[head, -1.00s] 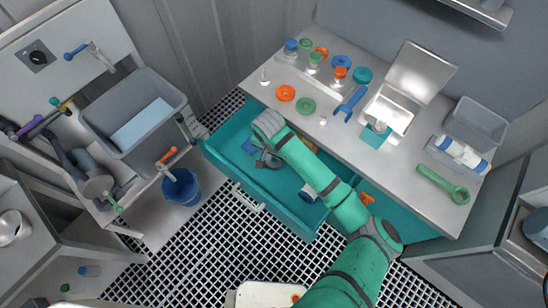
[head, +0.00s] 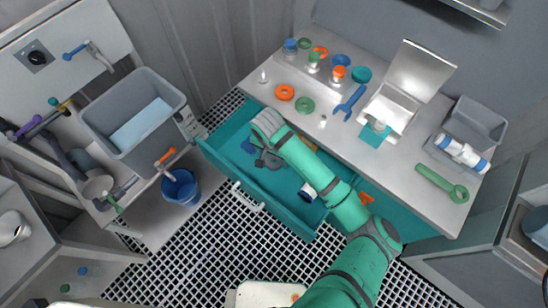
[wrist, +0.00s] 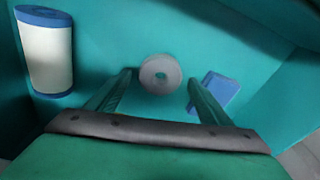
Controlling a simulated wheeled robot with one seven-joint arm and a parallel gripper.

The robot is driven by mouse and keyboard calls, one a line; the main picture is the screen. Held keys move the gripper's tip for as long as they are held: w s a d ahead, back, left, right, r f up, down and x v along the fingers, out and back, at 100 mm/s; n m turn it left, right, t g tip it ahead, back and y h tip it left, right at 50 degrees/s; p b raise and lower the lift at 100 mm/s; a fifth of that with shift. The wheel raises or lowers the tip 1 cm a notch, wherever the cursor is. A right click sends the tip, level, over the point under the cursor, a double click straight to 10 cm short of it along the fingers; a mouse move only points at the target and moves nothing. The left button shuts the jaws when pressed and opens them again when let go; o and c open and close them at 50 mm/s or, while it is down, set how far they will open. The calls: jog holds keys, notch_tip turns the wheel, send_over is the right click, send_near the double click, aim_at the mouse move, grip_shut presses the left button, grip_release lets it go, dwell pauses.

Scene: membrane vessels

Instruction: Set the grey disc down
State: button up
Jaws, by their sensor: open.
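My gripper (wrist: 159,80) is open, with a finger on each side and a gap to the disc on both sides. In the head view my arm reaches down into the open teal drawer (head: 222,150), and my wrist hides most of what is under it; I cannot make out the disc there.
The drawer walls are close around. The counter above holds rings, jars, an open box and wrenches.

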aim_at(272, 164)
notch_tip(272, 164, up, 11)
jog(key=s, duration=0.1)
jog(key=shift+s+a, duration=0.15)
jog(key=shift+a, duration=0.15)
dwell(0.4)
